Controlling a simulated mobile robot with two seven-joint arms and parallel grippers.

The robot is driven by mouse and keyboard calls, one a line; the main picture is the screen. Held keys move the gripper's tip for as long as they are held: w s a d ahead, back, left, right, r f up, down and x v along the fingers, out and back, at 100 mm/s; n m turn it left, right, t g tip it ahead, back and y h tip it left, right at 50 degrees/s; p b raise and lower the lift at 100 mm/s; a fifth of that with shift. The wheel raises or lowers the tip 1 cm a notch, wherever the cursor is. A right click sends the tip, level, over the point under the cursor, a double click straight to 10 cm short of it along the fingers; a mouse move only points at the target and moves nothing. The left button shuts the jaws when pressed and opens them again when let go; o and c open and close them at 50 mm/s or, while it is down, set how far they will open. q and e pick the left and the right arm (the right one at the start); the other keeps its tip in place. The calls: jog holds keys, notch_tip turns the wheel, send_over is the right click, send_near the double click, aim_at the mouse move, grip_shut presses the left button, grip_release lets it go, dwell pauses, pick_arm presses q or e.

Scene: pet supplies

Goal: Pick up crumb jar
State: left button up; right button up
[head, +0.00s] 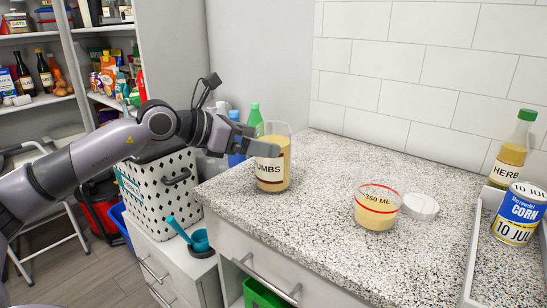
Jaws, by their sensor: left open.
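The crumb jar (272,174) is a clear upright jar with tan contents and a white label reading "UMBS"; the label's left end is cut off from sight. It stands at the left part of the speckled counter (330,160). My left gripper (262,146) comes in from the left at the jar's upper part. It is open, and one finger shows in front of the jar's left side. The other finger is hard to make out, and I cannot tell whether either touches the glass. My right gripper is out of view.
A measuring tub (376,212) with tan contents and a red line stands to the right, beside a white lid (421,205). A tray (470,262) at the far right holds a corn can (519,214) and an herb bottle (512,150). A green-capped bottle (254,114) is behind the gripper.

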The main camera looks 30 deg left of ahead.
pick_arm(q)
jog(key=shift+p+x, duration=0.6)
jog(key=shift+x, duration=1.7)
jog(key=shift+d+r, duration=0.1)
jog(key=shift+r, duration=0.1)
jog(key=c, duration=0.9)
